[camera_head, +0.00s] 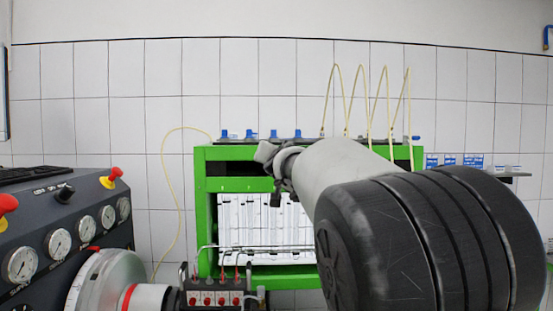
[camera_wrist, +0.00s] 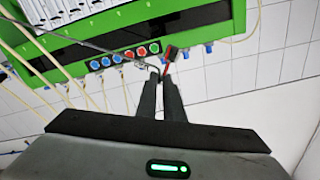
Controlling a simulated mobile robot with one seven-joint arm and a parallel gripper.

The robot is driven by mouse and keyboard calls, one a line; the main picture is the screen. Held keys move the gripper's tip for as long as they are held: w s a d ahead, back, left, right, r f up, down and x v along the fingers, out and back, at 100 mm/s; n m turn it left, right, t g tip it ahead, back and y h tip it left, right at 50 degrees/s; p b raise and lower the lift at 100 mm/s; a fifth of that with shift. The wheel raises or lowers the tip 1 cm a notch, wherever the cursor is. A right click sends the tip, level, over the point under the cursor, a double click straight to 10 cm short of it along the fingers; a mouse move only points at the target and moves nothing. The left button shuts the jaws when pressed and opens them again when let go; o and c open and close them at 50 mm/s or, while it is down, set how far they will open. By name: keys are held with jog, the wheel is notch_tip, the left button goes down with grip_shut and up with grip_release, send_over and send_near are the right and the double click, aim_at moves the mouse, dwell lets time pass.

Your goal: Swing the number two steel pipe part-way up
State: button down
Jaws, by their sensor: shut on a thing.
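In the wrist view a thin grey steel pipe (camera_wrist: 98,47) runs from the upper left to my gripper (camera_wrist: 161,76). The fingers are shut on it near its end, by a small red and dark piece (camera_wrist: 168,56). In the head view my gripper (camera_head: 275,199) is in front of the green bench's upper part, partly hidden by my own wrist and arm. Thin steel pipes (camera_head: 260,248) cross low in front of the bench. I cannot tell which of the pipes there is the held one.
The green test bench (camera_head: 205,215) carries blue taps (camera_head: 274,134) and looping yellow hoses (camera_head: 337,90) on top. A valve block (camera_head: 215,298) with red fittings stands low in front. A gauge console (camera_head: 65,225) fills the left side. The tiled wall is behind.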

jog(key=shift+d+f, duration=0.15)
jog(key=c, duration=1.9)
grip_release()
jog(key=shift+s, duration=0.1)
jog(key=s+p, duration=0.2)
jog(key=s, duration=1.5)
jog(key=shift+s, duration=0.1)
